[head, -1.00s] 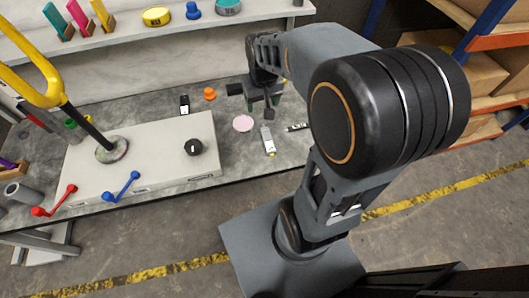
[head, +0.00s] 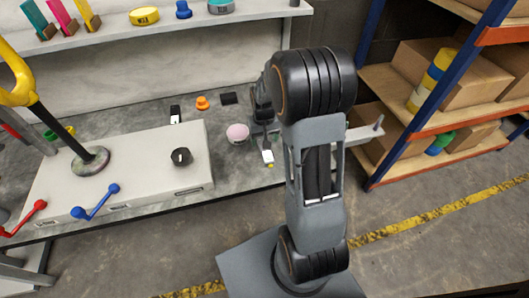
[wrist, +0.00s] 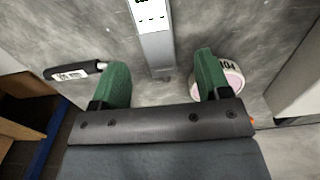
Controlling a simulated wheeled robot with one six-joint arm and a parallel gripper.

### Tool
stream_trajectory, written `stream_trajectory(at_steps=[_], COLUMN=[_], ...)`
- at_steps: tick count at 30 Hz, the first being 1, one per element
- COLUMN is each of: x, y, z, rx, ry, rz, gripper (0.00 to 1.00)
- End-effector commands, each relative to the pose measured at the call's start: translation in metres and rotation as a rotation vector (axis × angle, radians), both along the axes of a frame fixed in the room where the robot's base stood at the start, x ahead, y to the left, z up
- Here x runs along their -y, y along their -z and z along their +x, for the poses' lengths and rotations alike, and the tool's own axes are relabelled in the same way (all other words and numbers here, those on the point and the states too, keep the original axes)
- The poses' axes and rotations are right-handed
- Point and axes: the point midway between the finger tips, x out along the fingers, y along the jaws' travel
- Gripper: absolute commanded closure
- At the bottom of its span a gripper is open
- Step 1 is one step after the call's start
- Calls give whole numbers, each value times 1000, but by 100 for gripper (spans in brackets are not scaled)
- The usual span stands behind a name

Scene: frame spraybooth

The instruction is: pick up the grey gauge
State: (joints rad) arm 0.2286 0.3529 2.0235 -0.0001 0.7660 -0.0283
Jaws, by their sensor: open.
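The grey gauge (wrist: 155,40) is a slim grey bar with a white, black-marked face. In the wrist view it lies on the grey bench top, its near end reaching between my fingertips. In the head view my gripper (head: 264,128) is partly hidden by my arm.
A pale pink disc (head: 238,133) lies close by, near my right finger in the wrist view (wrist: 229,80). A black labelled item (wrist: 75,72) lies left of the fingers. An orange knob (head: 202,103) and a white control box (head: 130,165) are left on the bench. Shelves (head: 440,140) stand right.

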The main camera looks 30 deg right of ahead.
Motion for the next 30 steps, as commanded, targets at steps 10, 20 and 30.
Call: stream_trajectory(at_steps=[10,20,30], x=[1,2,2], y=[24,55,54], z=[-1,-1,-1], rx=[-2,1,1], ry=[0,0,0], rz=[0,0,0], gripper=[30,30,46])
